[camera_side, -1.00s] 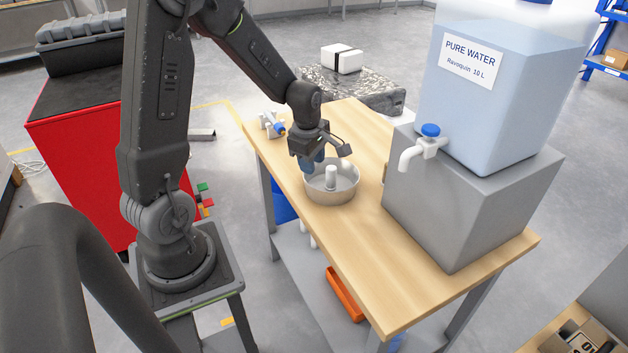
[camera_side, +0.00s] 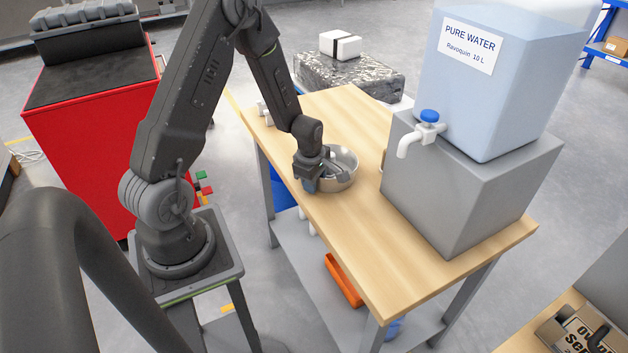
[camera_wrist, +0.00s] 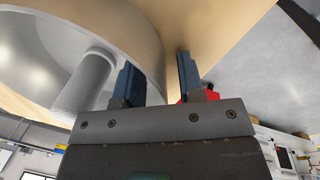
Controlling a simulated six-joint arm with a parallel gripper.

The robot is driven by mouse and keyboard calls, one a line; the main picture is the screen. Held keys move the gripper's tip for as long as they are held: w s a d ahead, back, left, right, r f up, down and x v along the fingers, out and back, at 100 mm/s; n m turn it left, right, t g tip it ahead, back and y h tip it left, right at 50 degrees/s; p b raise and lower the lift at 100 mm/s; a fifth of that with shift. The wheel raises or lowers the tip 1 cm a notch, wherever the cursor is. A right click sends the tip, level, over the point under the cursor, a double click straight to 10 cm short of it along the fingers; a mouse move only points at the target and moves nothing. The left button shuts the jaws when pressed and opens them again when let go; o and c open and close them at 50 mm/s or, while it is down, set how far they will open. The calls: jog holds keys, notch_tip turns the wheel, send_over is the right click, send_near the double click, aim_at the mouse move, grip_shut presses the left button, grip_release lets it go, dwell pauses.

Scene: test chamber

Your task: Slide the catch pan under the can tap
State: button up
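The catch pan (camera_side: 349,180) is a round metal pan with an upright post inside, standing on the wooden table. My gripper (camera_side: 312,184) is low at the pan's left wall in the side view. In the wrist view my gripper (camera_wrist: 160,80) has its two blue fingers apart, one on the inner side of the pan's wall (camera_wrist: 110,22) and one outside it, with a visible gap. The post (camera_wrist: 85,82) is beside the inner finger. The white can tap (camera_side: 408,142) with a blue knob is right of the pan, overhanging the table.
The water can (camera_side: 490,95) stands on a grey block (camera_side: 460,190) at the table's right side. The wooden tabletop (camera_side: 365,235) is clear in front of the block. A small fitting (camera_side: 264,112) lies at the far left corner.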

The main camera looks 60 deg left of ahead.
aim_at(363, 256)
jog(key=shift+c, duration=0.4)
grip_shut()
jog(key=shift+d, duration=0.15)
jog(key=d, duration=1.6)
jog(key=s+d, duration=0.1)
jog(key=d, duration=0.7)
jog(key=shift+d, duration=0.2)
jog(key=shift+o, duration=0.3)
grip_release()
jog(key=shift+w, duration=0.1)
